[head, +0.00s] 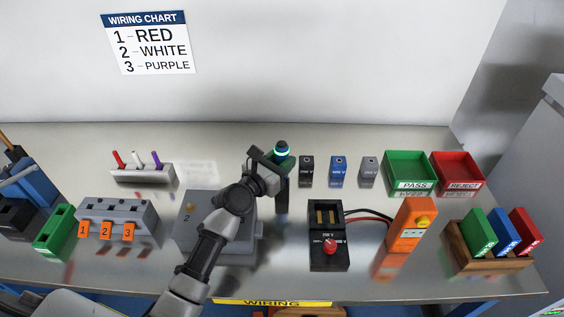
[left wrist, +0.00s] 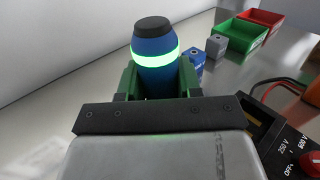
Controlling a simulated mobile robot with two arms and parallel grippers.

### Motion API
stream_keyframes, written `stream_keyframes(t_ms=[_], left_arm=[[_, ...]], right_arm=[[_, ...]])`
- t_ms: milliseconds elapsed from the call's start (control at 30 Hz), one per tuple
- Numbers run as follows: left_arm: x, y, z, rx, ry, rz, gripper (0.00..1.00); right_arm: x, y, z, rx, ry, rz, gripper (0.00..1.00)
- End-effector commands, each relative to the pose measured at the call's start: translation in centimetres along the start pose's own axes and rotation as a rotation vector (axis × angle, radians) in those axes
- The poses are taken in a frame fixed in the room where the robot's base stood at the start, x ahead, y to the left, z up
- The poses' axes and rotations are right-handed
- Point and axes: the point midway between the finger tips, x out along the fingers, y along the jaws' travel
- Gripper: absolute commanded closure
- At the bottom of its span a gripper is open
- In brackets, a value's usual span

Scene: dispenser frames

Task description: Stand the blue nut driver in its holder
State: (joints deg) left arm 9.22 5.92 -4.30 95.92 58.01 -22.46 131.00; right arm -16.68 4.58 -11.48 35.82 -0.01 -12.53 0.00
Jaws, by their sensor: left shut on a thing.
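The blue nut driver (head: 281,147) has a blue handle with a dark cap and a glowing green band. My left gripper (head: 271,161) is shut on its handle and holds it upright near the middle of the bench. In the left wrist view the handle (left wrist: 155,80) stands between the green finger pads, with its lower part hidden by the gripper. A dark vertical shape shows below the gripper in the head view; I cannot tell whether it is the shaft or a reflection. I cannot make out which thing is the driver's holder. My right gripper is out of view.
A grey box (head: 187,236) is partly behind my left arm. Small black (head: 306,171), blue (head: 338,170) and grey blocks (head: 368,171) stand right of the driver. A black meter box (head: 329,262), an orange device (head: 408,225) and green (head: 409,168) and red trays (head: 457,169) lie farther right.

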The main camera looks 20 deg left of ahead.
Motion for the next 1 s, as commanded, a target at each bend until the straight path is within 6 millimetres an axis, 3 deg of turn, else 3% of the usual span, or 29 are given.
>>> stream_keyframes(t_ms=[300,333,500,833,1000], left_arm=[[0.0,0.0,-0.2,-0.002,-0.003,0.000,1.00],[0.0,0.0,-0.3,-0.002,-0.001,-0.001,0.64],[0.0,0.0,-0.2,-0.002,-0.001,-0.001,0.40],[0.0,0.0,0.4,0.001,-0.001,-0.001,0.40],[-2.6,-0.1,0.0,-0.002,0.001,-0.001,0.40]], right_arm=[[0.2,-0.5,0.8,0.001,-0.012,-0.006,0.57],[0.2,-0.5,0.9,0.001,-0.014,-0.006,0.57],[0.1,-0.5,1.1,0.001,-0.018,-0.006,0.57],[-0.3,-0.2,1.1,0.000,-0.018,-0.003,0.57],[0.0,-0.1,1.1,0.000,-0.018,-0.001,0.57]])
